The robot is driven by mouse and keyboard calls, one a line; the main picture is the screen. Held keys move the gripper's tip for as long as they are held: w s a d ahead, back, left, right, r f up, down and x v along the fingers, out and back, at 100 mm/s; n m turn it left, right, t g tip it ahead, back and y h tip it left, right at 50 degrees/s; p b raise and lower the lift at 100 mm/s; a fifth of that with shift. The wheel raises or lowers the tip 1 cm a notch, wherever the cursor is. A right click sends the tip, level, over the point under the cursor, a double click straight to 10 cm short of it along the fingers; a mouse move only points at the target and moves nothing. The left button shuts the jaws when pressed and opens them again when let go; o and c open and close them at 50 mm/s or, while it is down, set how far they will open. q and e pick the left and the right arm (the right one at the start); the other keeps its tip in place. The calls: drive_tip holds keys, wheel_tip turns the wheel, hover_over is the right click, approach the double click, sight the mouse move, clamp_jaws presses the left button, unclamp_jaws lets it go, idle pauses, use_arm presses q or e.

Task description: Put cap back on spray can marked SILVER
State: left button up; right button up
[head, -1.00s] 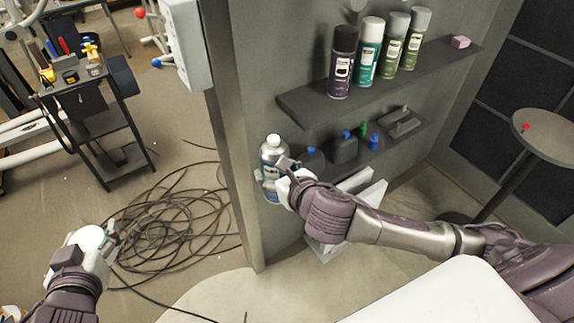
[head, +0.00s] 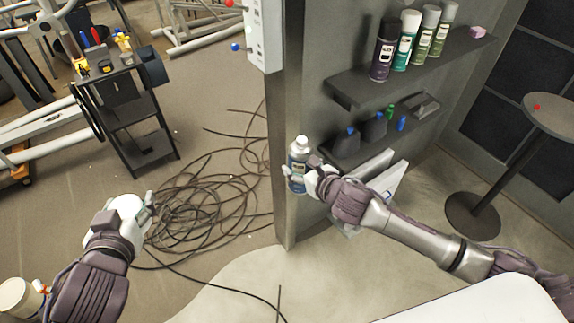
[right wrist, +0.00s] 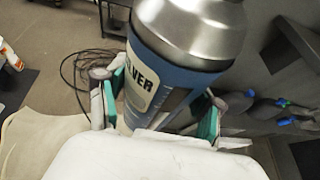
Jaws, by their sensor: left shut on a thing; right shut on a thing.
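The spray can marked SILVER (head: 298,158) is blue with a silver metal top, and my right gripper (head: 303,180) is shut on it, holding it upright in front of the shelf wall. In the right wrist view the can (right wrist: 180,70) shows part of the label, "LVER", between the two finger pads of the gripper (right wrist: 160,115). Its very top is out of that view. My left gripper (head: 135,208) is shut on a round white cap (head: 127,206) at the lower left, well apart from the can.
Several capped spray cans (head: 405,40) stand on the upper shelf (head: 360,93). Dark bottles with blue caps (head: 374,128) are on the lower shelf. A black tool cart (head: 125,105) stands at left, with coiled cable (head: 205,190) on the floor. A round table (head: 550,110) is at right.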

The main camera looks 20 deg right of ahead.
use_arm(q)
drive_tip(key=shift+a, duration=0.25)
wheel_tip(320, 180, up, 3)
drive_tip(key=m+g+h, duration=0.5)
drive_tip(key=m+h, duration=0.5)
hover_over(301, 139)
drive_tip(key=w+d, duration=0.1)
drive_tip(key=d, duration=0.1)
drive_tip(key=shift+w+r, duration=0.1)
drive_tip(key=shift+w, duration=0.1)
drive_tip(key=shift+a+f, duration=0.1)
drive_tip(key=shift+f, duration=2.9)
drive_tip(key=shift+s+a+r, duration=0.1)
drive_tip(key=shift+s+a, duration=0.05)
drive_tip(key=shift+a, duration=0.1)
drive_tip(key=shift+f, duration=0.75)
drive_tip(key=o, duration=0.8)
